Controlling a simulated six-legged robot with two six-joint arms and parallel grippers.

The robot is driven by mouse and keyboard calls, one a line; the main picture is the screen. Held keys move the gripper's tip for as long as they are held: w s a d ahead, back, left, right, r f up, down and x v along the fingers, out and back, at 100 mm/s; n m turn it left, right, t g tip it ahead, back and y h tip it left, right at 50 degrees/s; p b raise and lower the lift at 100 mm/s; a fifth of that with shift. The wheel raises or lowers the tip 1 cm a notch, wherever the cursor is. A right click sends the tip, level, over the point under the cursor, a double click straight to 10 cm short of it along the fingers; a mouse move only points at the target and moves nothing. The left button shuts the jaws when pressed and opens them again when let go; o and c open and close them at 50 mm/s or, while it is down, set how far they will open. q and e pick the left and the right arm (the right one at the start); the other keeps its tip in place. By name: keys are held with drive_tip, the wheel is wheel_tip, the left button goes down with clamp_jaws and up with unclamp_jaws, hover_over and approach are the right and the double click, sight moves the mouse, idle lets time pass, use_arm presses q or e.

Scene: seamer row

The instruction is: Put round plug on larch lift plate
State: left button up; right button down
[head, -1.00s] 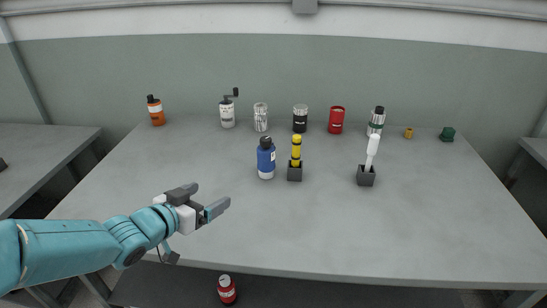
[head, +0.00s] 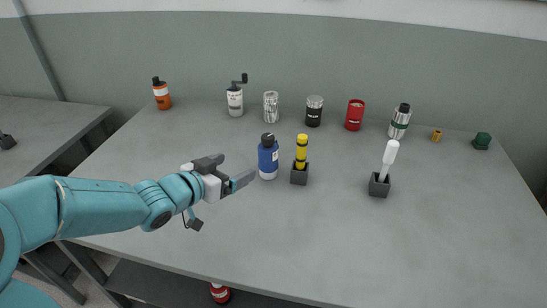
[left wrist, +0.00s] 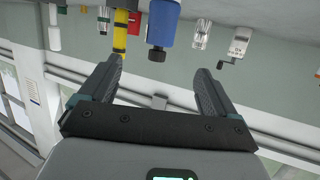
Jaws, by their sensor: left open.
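My left gripper (head: 237,172) is open and empty above the table, just left of the blue bottle (head: 268,157). In the left wrist view its two fingers (left wrist: 153,82) stand apart with nothing between them. A small brass-yellow cylinder (head: 437,136) and a dark green knob-like piece (head: 482,141) stand at the back right, far from the gripper. I cannot tell whether either is the round plug. I cannot make out a larch lift plate in either view. My right gripper is not in view.
Yellow (head: 301,150) and white (head: 389,155) tools stand in dark blocks. Along the back are an orange bottle (head: 162,94), a grinder (head: 235,99), a clear jar (head: 271,104), a black jar (head: 314,111), a red can (head: 355,115) and a silver canister (head: 400,121). The front table (head: 330,235) is clear.

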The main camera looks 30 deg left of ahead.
sight(261, 155)
use_arm(q)
drive_tip(key=x, duration=1)
drive_tip(key=shift+b, duration=0.35)
drive_tip(key=x, duration=0.5)
drive_tip(key=shift+w+f+p, duration=0.25)
drive_tip(key=shift+f+p, duration=0.05)
drive_tip(key=shift+s, duration=0.1)
drive_tip(key=shift+c, duration=0.4)
drive_tip(key=c, duration=1)
drive_tip(key=shift+c, duration=0.8)
drive_tip(key=shift+r, duration=0.15)
